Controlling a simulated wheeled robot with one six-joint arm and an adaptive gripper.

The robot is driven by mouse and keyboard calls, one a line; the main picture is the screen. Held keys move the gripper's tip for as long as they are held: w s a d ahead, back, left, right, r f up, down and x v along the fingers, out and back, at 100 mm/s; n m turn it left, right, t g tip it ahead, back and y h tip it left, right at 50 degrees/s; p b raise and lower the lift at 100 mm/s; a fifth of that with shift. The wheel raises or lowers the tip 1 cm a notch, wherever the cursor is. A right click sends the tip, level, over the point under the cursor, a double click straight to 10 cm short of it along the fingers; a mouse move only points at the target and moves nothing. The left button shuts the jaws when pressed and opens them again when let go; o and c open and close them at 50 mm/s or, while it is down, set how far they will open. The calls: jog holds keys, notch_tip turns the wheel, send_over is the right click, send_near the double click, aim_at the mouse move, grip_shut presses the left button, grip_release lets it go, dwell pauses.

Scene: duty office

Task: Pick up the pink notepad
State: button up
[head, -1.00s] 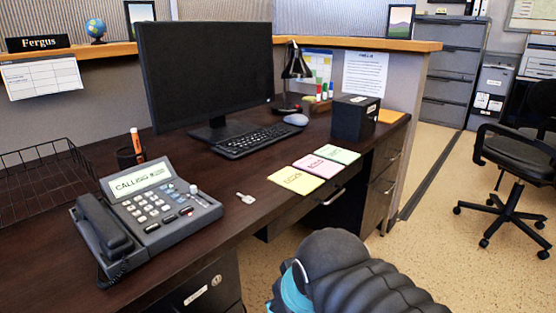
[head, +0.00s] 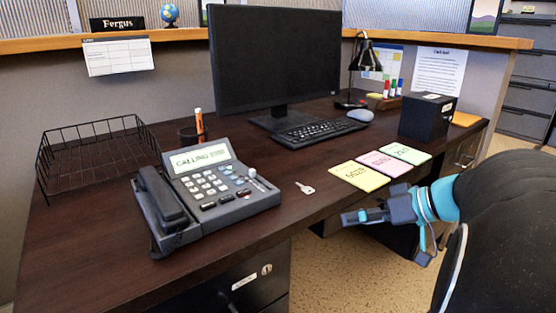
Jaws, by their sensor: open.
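The pink notepad (head: 386,164) lies flat on the dark desk near its front edge, between a yellow notepad (head: 359,177) on its left and a green notepad (head: 405,153) on its right. My gripper (head: 347,218) is in front of the desk edge, below the yellow notepad in the picture, pointing left. It is open and apart from the notepads, with nothing seen between its fingers. The pink notepad is in full view.
A desk phone (head: 205,194) stands at the left with a key (head: 305,188) to its right. Behind are a keyboard (head: 309,130), a monitor (head: 275,60) and a mouse (head: 360,115). A black box (head: 427,117) stands right of the notepads. A wire tray (head: 98,150) is at far left.

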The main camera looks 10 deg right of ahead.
jog(key=d+r+t, duration=0.1)
jog(key=d+t, duration=0.3)
jog(key=d, duration=0.6)
jog(key=n+t+h+b, duration=0.1)
jog(key=n+t, duration=0.1)
jog(key=t, duration=0.3)
send_near(405, 171)
jog(key=shift+h, duration=0.3)
jog(key=p+x, duration=0.1)
jog(key=x, duration=0.9)
jog(key=shift+w+a+r, duration=0.1)
jog(key=shift+w+a, duration=0.15)
jog(key=shift+a, duration=0.05)
jog(key=c, duration=0.8)
